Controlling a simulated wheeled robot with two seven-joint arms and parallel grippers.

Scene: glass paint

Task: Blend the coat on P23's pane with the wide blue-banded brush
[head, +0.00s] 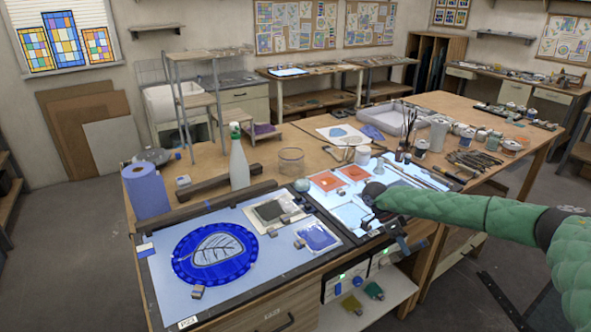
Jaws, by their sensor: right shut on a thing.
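A round blue pane (214,249) with a pale leaf drawn in its middle lies on the left light table (290,262). A small white label (187,323), seemingly reading P23, is at that table's front corner. My right gripper (372,194) is a dark shape at the end of the green-sleeved arm, low over the right light table, to the right of the round pane and apart from it. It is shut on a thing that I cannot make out. I cannot pick out the wide blue-banded brush or its band. My left gripper is not in view.
Orange panes (327,181) lie on the right light table. A dark pane (269,211) and a small blue-smeared tile (318,237) lie right of the round pane. A white bottle (239,163) and blue paper roll (147,191) stand behind. Jars and tools crowd the far right.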

